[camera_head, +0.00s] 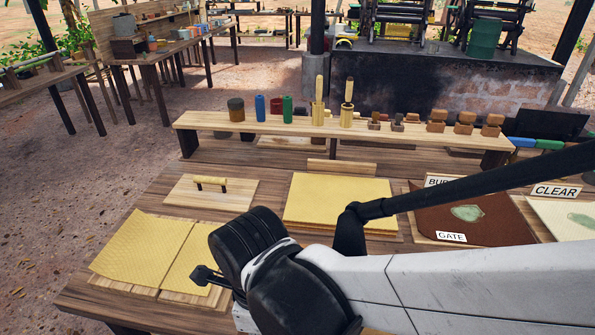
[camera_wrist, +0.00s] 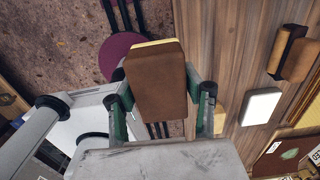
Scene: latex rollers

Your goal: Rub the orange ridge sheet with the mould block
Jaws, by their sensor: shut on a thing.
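In the wrist view my gripper (camera_wrist: 161,88) is shut on a brown block (camera_wrist: 154,82) with a pale yellow edge, likely the mould block. One finger is on each side of it, and the block looks clear of the wooden surface. My gripper's fingers are hidden in the head view; my arm crosses its lower right. No sheet is clearly orange. Two yellow textured sheets (camera_head: 141,246) lie side by side at the table's left, the right one partly behind my arm. Another yellow sheet (camera_head: 337,199) lies on a board at the middle.
A raised shelf (camera_head: 345,132) holds jars, rollers, brushes and several small brown blocks (camera_head: 437,121). A board with a handle (camera_head: 211,188) lies on the table (camera_head: 110,290). A brown sheet (camera_head: 470,222) near a GATE label lies to the right. In the wrist view, a brown block (camera_wrist: 294,58) sits beside a white piece (camera_wrist: 262,106).

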